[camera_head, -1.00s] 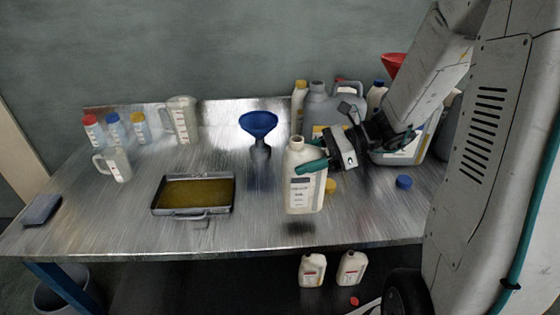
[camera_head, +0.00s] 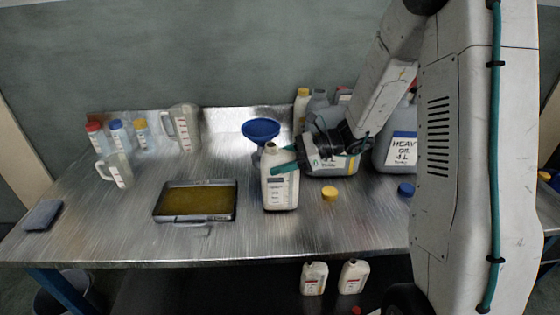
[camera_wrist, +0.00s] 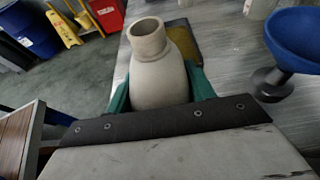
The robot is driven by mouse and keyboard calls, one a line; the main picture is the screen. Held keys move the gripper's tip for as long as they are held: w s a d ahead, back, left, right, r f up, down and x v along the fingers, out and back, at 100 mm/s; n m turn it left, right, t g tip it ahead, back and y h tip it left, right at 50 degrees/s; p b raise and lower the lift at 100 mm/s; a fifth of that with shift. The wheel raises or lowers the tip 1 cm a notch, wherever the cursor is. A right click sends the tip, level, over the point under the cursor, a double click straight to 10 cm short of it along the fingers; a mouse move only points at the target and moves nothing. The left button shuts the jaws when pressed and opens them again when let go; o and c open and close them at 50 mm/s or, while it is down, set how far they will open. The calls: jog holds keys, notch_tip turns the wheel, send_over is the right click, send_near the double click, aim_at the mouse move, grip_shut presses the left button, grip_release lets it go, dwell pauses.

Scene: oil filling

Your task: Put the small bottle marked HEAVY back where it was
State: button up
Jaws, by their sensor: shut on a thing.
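My gripper (camera_head: 284,169) is shut on a small cream bottle (camera_head: 280,192), its teal fingers around the upper body. The bottle is upright with an uncapped neck. Its label is too small to read, so I cannot tell whether it says HEAVY. Its base is at or just above the metal bench, right of the tray; I cannot tell if it touches. In the wrist view the bottle (camera_wrist: 160,80) fills the space between the teal fingers. A yellow cap (camera_head: 329,193) and a blue cap (camera_head: 405,189) lie on the bench to the right.
A blue funnel (camera_head: 261,130) stands behind the bottle. A tray of oil (camera_head: 160,211) lies to the left. A large can marked HEAVY OIL (camera_head: 396,158) and other containers stand back right. Two small bottles (camera_head: 314,278) (camera_head: 353,276) stand below the bench. The front strip of bench is clear.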

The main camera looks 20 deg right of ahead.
jog(key=o, duration=1.5)
jog(key=shift+f, duration=0.1)
jog(key=shift+c, duration=0.2)
